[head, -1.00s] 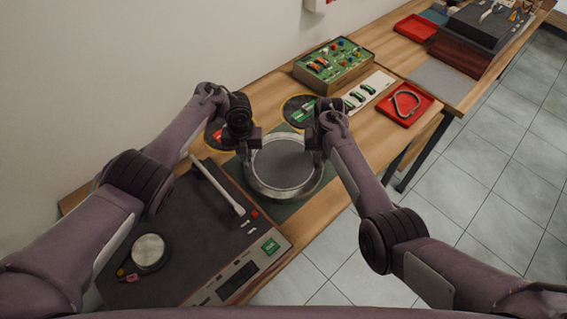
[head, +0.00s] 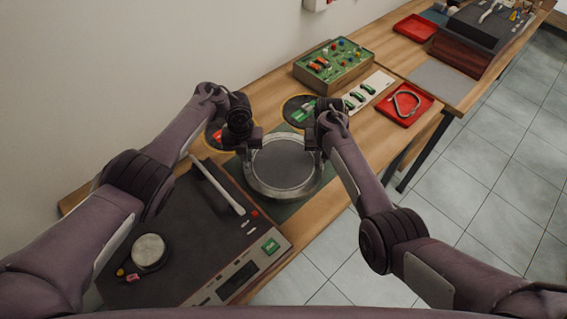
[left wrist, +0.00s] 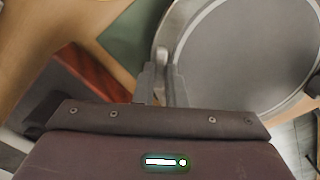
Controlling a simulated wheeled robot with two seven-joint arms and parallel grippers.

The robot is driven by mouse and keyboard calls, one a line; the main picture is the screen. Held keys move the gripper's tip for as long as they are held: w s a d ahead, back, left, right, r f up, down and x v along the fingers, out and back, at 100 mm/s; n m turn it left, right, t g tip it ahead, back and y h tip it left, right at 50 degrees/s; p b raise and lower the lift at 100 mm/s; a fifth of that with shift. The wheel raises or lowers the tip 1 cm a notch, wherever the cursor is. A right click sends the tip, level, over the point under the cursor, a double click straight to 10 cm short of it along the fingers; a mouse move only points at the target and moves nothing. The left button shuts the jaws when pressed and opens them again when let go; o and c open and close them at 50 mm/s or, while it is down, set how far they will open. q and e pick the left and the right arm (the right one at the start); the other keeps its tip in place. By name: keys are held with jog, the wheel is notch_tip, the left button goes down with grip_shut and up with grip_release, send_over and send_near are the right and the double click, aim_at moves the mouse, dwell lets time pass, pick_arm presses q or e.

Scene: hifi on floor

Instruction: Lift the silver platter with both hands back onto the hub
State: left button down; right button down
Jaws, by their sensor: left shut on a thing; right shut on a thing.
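The silver platter (head: 284,164) is a round disc with a bright metal rim and a dark grey top, over a green mat (head: 284,211). My left gripper (head: 250,160) is shut on its left rim; the left wrist view also shows the fingers (left wrist: 163,75) at the edge of the platter (left wrist: 245,55). My right gripper (head: 317,158) is shut on its right rim. The platter looks about level; I cannot tell how far it is above the mat. The turntable (head: 185,235) stands at the front left. I cannot make out the hub clearly.
Behind the platter are a green parts box (head: 333,66), a white strip (head: 369,92) and a red tray (head: 405,104). A wall borders the bench's left.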

pick_arm(q)
jog(key=shift+w+r, duration=0.1)
jog(key=shift+r, duration=0.05)
pick_arm(e)
jog(key=shift+r, duration=0.1)
dwell(0.3)
